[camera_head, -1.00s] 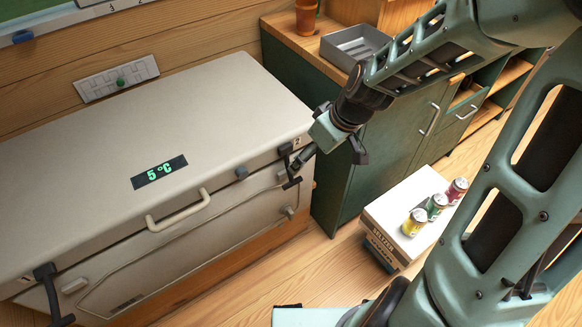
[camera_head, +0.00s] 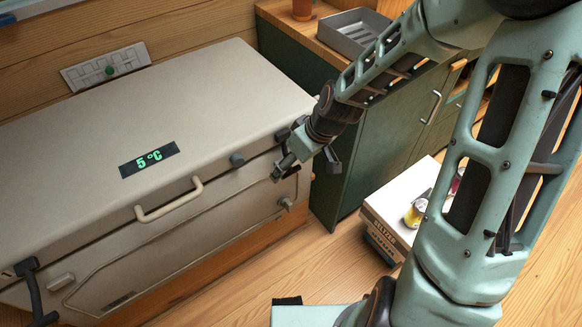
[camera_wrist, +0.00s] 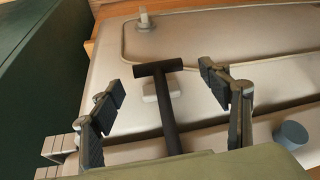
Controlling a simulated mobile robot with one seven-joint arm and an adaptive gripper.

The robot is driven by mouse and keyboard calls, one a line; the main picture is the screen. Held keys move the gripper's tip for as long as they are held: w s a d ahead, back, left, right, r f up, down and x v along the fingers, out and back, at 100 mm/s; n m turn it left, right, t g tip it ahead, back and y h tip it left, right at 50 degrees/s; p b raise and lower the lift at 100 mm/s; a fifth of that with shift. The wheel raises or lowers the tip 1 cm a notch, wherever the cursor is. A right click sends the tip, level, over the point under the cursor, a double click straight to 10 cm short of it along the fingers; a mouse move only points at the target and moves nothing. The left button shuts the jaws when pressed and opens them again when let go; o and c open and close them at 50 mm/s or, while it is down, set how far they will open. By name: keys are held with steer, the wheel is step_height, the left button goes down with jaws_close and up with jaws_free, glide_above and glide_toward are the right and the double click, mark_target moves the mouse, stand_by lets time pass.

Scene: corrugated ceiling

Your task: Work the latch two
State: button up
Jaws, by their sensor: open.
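Latch two (camera_wrist: 168,105) is a black T-shaped handle on the front right of the pale chest cooler (camera_head: 215,110). In the wrist view it lies between my open fingers, its crossbar near the fingertips, with a gap on both sides. My gripper (camera_wrist: 168,85) is open and holds nothing. In the head view my gripper (camera_head: 283,168) is at the cooler's front right corner and hides most of latch two. Another black latch (camera_head: 33,290) hangs at the cooler's front left.
A pale lid handle (camera_head: 168,203) and a grey knob (camera_wrist: 290,135) stick out from the cooler. A green cabinet (camera_head: 385,150) stands close on the right. A white seltzer box (camera_head: 385,222) with cans (camera_head: 416,212) sits on the floor.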

steer(key=shift+a+f, duration=0.1)
steer(key=shift+f, duration=0.1)
steer(key=c, duration=1.7)
